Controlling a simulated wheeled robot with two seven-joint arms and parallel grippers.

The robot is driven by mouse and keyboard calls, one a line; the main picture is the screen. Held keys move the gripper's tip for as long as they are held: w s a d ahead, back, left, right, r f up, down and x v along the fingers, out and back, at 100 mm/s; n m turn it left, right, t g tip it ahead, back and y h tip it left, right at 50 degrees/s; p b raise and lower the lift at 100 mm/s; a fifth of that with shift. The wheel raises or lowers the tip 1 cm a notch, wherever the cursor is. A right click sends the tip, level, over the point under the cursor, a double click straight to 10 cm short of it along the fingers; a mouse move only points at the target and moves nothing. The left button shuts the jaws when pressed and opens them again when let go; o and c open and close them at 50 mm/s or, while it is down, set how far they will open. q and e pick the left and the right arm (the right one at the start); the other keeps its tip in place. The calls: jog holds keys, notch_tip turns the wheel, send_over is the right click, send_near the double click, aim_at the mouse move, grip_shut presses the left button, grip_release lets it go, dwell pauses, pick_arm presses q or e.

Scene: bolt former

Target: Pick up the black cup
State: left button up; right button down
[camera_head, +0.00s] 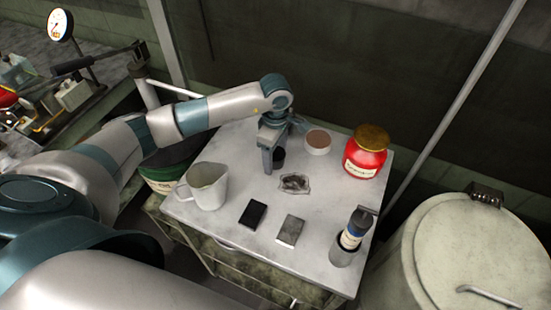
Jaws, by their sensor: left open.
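The black cup (279,156) stands at the back left of the white-topped table (208,238), partly hidden by my left gripper. My left gripper (271,162) is open and points down at the cup, with one finger in front of it. I cannot tell whether a finger touches the cup. My right gripper is not in view.
A white jug (207,186) stands left on the table. A red jar (366,152), a round tin (318,142), a crumpled piece (294,183), a black flat box (252,214), a grey box (290,229) and a spray bottle (351,236) surround the open middle. A large drum (470,250) stands right.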

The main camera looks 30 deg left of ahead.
aim_at(281, 163)
pick_arm(q)
jog(key=c, duration=1.1)
jog(key=shift+c, duration=0.2)
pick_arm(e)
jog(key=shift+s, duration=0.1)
pick_arm(q)
jog(key=shift+r, duration=0.1)
